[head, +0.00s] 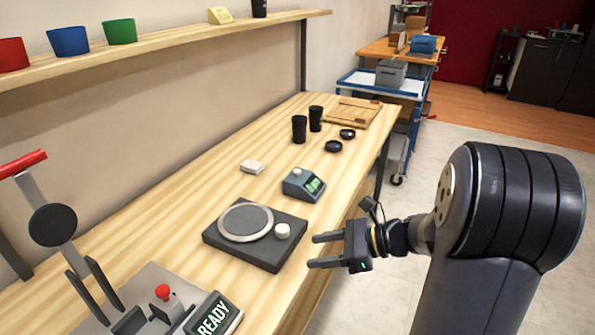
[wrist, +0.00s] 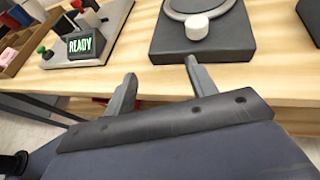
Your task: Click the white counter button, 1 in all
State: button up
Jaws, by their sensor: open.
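A low white block (head: 252,167) lies on the wooden workbench beside a small dark counter box (head: 304,185) with a lit green display. I cannot tell for sure whether this block is the counter button. A round white knob (head: 282,230) sits on the corner of a black base with a grey ring plate (head: 245,222); the knob also shows in the wrist view (wrist: 197,27). My gripper (head: 320,250) is open and empty, just right of the black base near the bench's front edge. Its two fingers also show in the wrist view (wrist: 160,72), apart from the knob.
A marker station with a READY display (head: 213,314), a red knob and a red-handled lever stands at the near left. Black cups (head: 299,129), black lids (head: 333,146) and a wooden tray (head: 352,112) are farther back. A shelf with colored bins (head: 68,41) runs above.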

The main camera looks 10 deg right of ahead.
grip_shut()
dwell(0.3)
dwell(1.0)
